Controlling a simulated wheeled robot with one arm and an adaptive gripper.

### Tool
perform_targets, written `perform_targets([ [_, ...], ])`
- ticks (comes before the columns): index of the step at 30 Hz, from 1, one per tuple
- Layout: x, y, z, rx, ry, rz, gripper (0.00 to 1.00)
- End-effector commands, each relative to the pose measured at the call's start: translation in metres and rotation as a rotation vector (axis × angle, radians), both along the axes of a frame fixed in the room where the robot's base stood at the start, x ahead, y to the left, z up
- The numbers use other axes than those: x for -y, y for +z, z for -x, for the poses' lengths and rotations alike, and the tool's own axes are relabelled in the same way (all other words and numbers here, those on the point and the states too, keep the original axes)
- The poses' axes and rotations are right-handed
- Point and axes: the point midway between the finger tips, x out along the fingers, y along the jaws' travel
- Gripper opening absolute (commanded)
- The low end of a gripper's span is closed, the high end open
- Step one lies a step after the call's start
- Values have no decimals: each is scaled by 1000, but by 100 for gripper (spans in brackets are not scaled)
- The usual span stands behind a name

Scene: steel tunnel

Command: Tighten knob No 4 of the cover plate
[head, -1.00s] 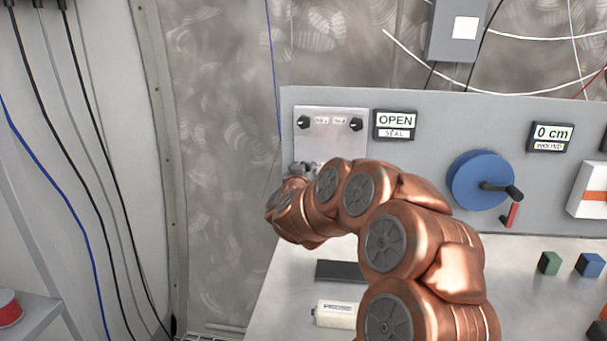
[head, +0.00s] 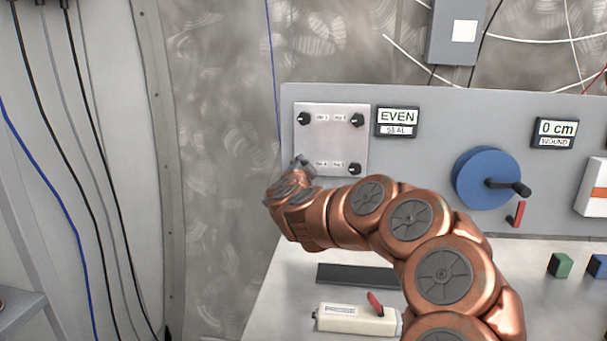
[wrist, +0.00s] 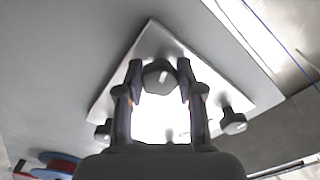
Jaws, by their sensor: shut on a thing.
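The pale metal cover plate (head: 333,140) is fixed on the left of the grey panel, with a dark knob at each corner. The top left knob (head: 304,118), top right knob (head: 357,119) and lower right knob (head: 354,168) show clear of my gripper. My gripper (head: 301,164) is at the lower left corner and hides the knob there. In the wrist view my gripper (wrist: 160,95) has its fingers on both sides of that dark knob (wrist: 160,76), which bears a light pointer mark, and is shut on it. The small knob labels are too blurred to read surely.
The seal display (head: 397,117) reads EVEN. A blue reel (head: 483,179) with a crank and a display (head: 555,130) reading 0 cm are to the right. A dark strip (head: 355,274) and a cream probe box (head: 345,318) lie on the bench below my arm.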

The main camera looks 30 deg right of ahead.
Motion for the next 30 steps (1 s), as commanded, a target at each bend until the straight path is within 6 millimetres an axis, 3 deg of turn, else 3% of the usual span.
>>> perform_targets([
  [10,0,0,0,95,-1,-106,2],
  [26,0,1,0,111,0,-126,2],
  [27,0,1,0,111,0,-126,38],
  [30,0,1,0,110,0,-125,48],
])
